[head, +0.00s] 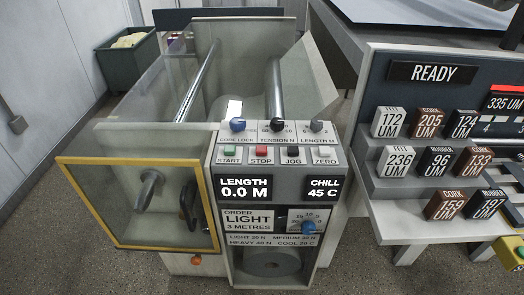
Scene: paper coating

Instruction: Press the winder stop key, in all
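The winder's red STOP key (261,150) sits on the sloped key panel, between the green START key (230,150) and the black JOG key (293,151). A white ZERO key (324,152) is at the right end of the row. Nothing covers the STOP key. The display (265,189) below reads LENGTH 0.0 M and CHILL 45 C. Neither of my grippers can be made out in the head view.
Three knobs (277,125) stand above the keys. A yellow-framed clear guard (138,203) sticks out at the left front. A rack (450,150) of labelled blocks, with a READY sign (434,72), stands at the right.

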